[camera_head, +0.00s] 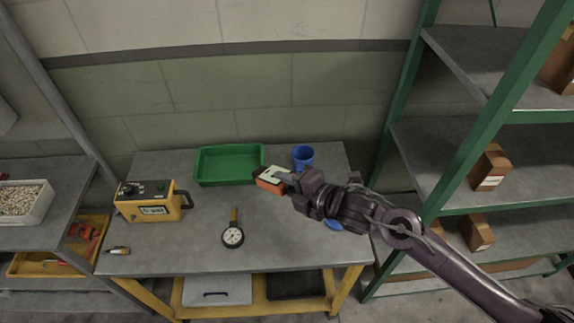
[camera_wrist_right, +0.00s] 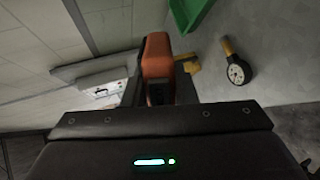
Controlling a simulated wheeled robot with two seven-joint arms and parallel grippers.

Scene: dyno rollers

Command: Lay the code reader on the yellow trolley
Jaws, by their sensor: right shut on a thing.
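My right gripper (camera_head: 290,180) is shut on an orange device with a pale top (camera_head: 270,178), which looks like the code reader. In the right wrist view the orange body (camera_wrist_right: 157,62) stands between the fingers. In the head view it is over the back right of a grey-topped bench with yellow legs (camera_head: 345,285). I cannot tell for certain whether it touches the bench top. This yellow-framed bench is the only thing here resembling a yellow trolley; I cannot make out wheels. My left gripper is not in view.
On the bench are a green tray (camera_head: 228,182), blue cup (camera_head: 303,153), yellow case (camera_head: 148,205), dial gauge (camera_head: 233,236) and small tool (camera_head: 117,250). A blue item (camera_head: 333,225) is partly behind my arm. Green-framed shelving (camera_head: 462,155) stands right.

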